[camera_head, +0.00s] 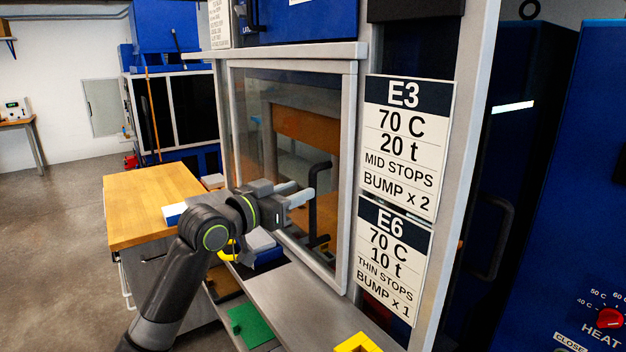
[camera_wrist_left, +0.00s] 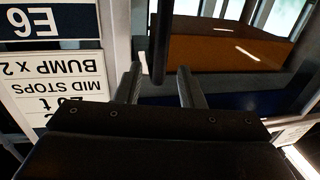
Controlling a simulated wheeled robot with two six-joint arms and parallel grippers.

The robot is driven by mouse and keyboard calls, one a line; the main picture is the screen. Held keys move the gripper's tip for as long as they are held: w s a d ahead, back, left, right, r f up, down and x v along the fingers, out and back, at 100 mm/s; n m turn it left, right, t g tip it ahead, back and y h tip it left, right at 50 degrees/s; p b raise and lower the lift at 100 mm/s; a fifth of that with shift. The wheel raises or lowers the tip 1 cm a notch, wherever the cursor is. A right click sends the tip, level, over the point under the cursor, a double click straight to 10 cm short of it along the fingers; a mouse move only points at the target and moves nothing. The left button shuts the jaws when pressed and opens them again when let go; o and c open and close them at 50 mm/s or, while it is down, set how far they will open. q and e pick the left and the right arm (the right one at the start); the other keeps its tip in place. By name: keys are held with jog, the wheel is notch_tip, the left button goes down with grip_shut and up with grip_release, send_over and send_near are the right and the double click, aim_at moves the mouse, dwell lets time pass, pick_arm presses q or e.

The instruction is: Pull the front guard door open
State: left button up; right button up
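The front guard door (camera_head: 350,180) is a clear panel in a light grey frame and looks closed. Its black bar handle (camera_head: 320,222) stands out from the panel's right side. My left gripper (camera_head: 304,191) is at the handle with its fingers apart. In the left wrist view, the handle (camera_wrist_left: 162,40) appears between the two open fingers (camera_wrist_left: 160,82), with a gap on each side; I see no contact. Through the door, an orange-brown part (camera_head: 305,126) shows inside. My right gripper is in neither view.
Signs E3 (camera_head: 402,140) and E6 (camera_head: 392,255) are on the post right of the door. A grey ledge (camera_head: 300,305) runs below it, with a yellow piece (camera_head: 358,343). A wooden-topped cabinet (camera_head: 145,195) stands left. A blue heat-control panel (camera_head: 575,200) is right.

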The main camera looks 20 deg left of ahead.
pick_arm(q)
jog(key=shift+p+x, duration=0.7)
jog(key=shift+x, duration=2.1)
grip_shut()
